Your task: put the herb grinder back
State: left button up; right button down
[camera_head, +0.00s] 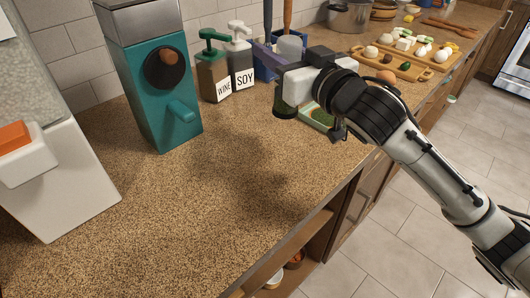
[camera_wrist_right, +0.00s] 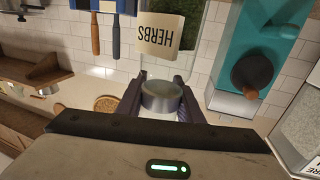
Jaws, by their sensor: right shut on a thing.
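The herb grinder (camera_wrist_right: 158,38) is a clear jar with a cream label reading HERBS, upside down in the right wrist view, and a grey metal end (camera_wrist_right: 160,98). My right gripper (camera_wrist_right: 160,92) has its two dark fingers on either side of that metal end and is shut on it. In the head view my right gripper (camera_head: 290,88) is over the back part of the counter, with a dark greenish part of the grinder (camera_head: 285,107) showing below it. Its wrist hides the rest; I cannot tell if the grinder touches the counter. My left gripper is not in view.
A teal machine (camera_head: 150,105) with a dark knob stands left, beside WINE (camera_head: 213,72) and SOY (camera_head: 240,60) bottles. A green-edged tray (camera_head: 318,118) is close right of the grinder. Food boards (camera_head: 405,65) lie farther right. The front of the speckled counter (camera_head: 190,220) is clear.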

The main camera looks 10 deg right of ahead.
pick_arm(q)
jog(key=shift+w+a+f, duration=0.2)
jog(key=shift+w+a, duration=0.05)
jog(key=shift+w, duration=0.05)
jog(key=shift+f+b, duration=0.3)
jog(key=shift+b, duration=0.25)
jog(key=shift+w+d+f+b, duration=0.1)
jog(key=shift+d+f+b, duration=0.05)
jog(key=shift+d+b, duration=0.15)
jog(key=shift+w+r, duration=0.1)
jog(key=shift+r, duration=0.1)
pick_arm(e)
jog(key=s+a+f+y, duration=0.1)
jog(key=s+a+f, duration=0.1)
jog(key=f, duration=0.7)
jog(key=shift+s+a+f+n+g, duration=0.15)
jog(key=shift+s+f+n+g, duration=0.15)
jog(key=shift+s+f+n, duration=0.15)
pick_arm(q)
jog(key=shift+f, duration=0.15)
pick_arm(e)
jog(key=shift+f, duration=0.1)
jog(key=c, duration=1.2)
grip_release()
